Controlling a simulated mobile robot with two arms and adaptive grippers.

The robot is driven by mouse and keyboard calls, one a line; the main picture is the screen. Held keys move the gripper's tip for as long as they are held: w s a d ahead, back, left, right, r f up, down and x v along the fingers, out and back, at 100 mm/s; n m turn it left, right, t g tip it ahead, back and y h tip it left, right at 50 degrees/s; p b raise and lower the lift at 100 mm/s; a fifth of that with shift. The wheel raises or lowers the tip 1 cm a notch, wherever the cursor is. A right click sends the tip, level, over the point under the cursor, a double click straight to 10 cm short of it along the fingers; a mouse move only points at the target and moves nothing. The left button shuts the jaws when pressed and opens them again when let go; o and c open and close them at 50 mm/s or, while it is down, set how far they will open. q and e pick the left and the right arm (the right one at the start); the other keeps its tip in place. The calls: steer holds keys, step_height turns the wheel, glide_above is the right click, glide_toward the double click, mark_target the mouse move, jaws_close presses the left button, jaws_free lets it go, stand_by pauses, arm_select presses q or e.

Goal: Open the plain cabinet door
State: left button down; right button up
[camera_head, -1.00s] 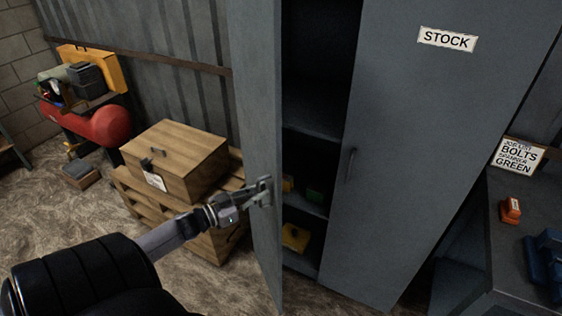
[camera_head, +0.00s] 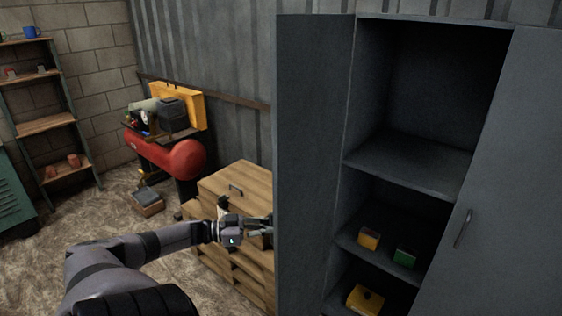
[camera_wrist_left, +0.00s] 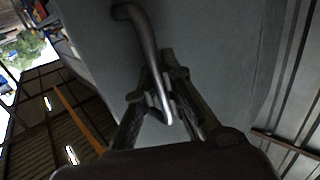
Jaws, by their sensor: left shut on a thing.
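The plain cabinet door (camera_head: 312,170) stands swung wide open on the left side of the grey cabinet (camera_head: 435,22). My left gripper (camera_head: 262,228) is at the outer face of this door, and its fingertips are partly hidden behind the door's edge in the head view. In the left wrist view, my left gripper (camera_wrist_left: 160,95) is shut on the door's curved metal handle (camera_wrist_left: 145,45). The cabinet's other door (camera_head: 505,180), with its own handle (camera_head: 463,228), is closed. My right gripper is not in view.
Cabinet shelves (camera_head: 410,170) hold a yellow box (camera_head: 369,238), a green box (camera_head: 404,257) and a larger yellow box (camera_head: 365,300). A wooden box (camera_head: 235,190) on a pallet stands close behind my left arm. A red tank (camera_head: 178,158) and an open shelf unit (camera_head: 45,122) stand farther left.

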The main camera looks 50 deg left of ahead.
arm_select(q)
steer(key=shift+s+a+f, duration=0.15)
steer(key=shift+s+a, duration=0.05)
steer(key=shift+a, duration=0.75)
steer(key=c, duration=2)
jaws_free()
steer(key=o, duration=0.3)
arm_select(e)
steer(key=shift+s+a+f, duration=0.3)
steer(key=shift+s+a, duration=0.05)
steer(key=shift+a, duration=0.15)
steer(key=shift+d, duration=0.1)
arm_select(q)
steer(key=v, duration=1.2)
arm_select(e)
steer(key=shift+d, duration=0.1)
